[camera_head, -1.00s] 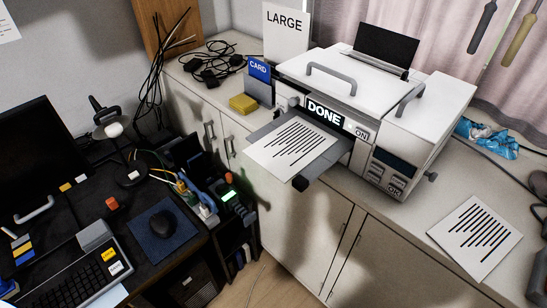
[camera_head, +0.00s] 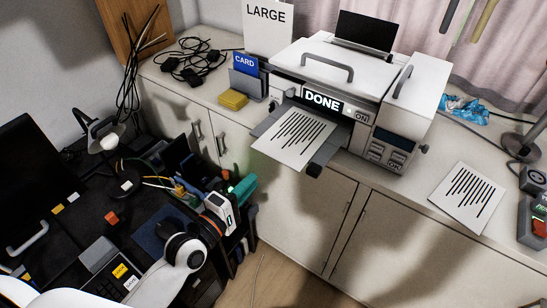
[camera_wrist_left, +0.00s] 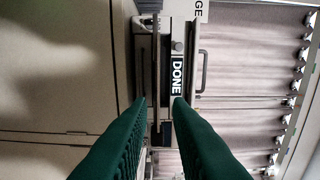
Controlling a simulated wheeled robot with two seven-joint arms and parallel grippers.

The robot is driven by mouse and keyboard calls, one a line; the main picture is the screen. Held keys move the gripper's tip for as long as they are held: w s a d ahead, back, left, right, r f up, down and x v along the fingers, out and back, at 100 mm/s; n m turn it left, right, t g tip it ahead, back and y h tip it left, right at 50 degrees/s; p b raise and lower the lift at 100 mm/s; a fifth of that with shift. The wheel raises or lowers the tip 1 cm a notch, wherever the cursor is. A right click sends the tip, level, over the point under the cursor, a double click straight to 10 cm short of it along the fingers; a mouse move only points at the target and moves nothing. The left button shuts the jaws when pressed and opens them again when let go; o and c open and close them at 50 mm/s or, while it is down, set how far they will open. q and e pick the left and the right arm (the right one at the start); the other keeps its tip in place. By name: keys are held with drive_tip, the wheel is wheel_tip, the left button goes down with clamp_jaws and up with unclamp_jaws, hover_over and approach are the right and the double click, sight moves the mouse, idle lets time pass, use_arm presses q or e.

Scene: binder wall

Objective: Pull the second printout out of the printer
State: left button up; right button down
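A white printout with black slanted lines (camera_head: 293,138) lies on the output tray of the white printer (camera_head: 335,72), sticking out at the front. The printer display reads DONE (camera_head: 322,101). Another printed sheet (camera_head: 468,197) lies flat on the cabinet top to the right. My left gripper (camera_head: 240,184) is below and left of the tray, apart from the printout. In the left wrist view its two green fingers (camera_wrist_left: 160,101) are apart with nothing visibly between them, and the printer front shows sideways beyond. My right gripper is not in view.
A LARGE sign (camera_head: 268,28), a blue CARD holder (camera_head: 245,75) and a yellow block (camera_head: 233,99) stand left of the printer. A dark desk (camera_head: 60,235) with a monitor and keyboard is at lower left. Cabinet doors (camera_head: 395,240) drop below the tray.

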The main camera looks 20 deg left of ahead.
use_arm(q)
drive_tip(key=x, duration=0.9)
drive_tip(key=shift+w+b, duration=0.3)
drive_tip(key=shift+b, duration=0.05)
drive_tip(key=shift+d+f, duration=0.1)
drive_tip(key=shift+f, duration=0.05)
drive_tip(key=shift+c, duration=0.2)
drive_tip(key=c, duration=0.3)
clamp_jaws()
